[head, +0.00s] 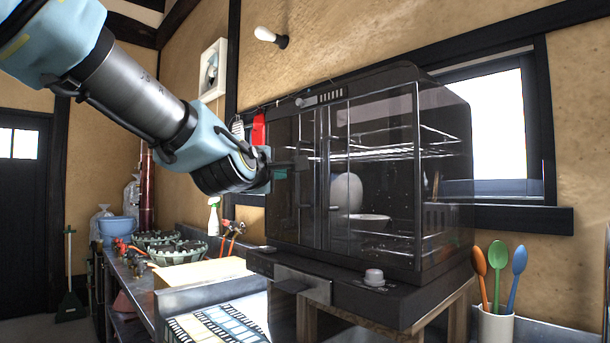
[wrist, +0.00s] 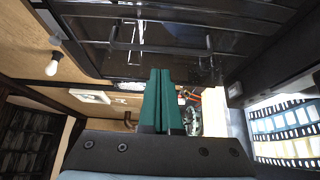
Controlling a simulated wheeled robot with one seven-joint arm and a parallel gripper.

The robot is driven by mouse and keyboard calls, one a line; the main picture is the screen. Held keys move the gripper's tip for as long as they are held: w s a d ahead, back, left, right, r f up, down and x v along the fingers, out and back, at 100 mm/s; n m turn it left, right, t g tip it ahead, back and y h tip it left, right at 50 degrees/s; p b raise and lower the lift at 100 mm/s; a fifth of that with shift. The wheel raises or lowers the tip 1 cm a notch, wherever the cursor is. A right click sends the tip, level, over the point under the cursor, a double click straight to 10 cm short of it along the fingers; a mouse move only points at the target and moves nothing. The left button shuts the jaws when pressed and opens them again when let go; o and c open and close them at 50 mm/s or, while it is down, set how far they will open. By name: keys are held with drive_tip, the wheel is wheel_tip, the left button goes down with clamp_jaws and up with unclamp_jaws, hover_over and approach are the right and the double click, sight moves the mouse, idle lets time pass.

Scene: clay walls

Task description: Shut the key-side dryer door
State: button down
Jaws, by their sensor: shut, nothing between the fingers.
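The dryer (head: 370,180) is a dark, see-through cabinet with two front doors, standing on a dark base. Its left door (head: 285,215) and right door (head: 375,225) look close to flush in the head view; I cannot tell whether a small gap remains. A dark door panel (wrist: 215,65) with a bar handle (wrist: 160,48) fills the top of the wrist view. My gripper (head: 279,174) is at the left door's front, its green fingers shut and empty. The fingers (wrist: 162,100) point toward the panel, below the handle in the picture; contact is unclear. No key is clearly visible.
A cup of spoons (head: 496,322) stands at right. Green baskets (head: 170,252), a spray bottle (head: 213,217) and a patterned sheet (head: 218,325) are on the left counter. A bulb (head: 265,34) juts from the wall.

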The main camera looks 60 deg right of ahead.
drive_tip(key=s+a, duration=0.2)
drive_tip(key=s, duration=0.7)
drive_tip(key=shift+s, duration=0.15)
drive_tip(key=shift+f, duration=0.1)
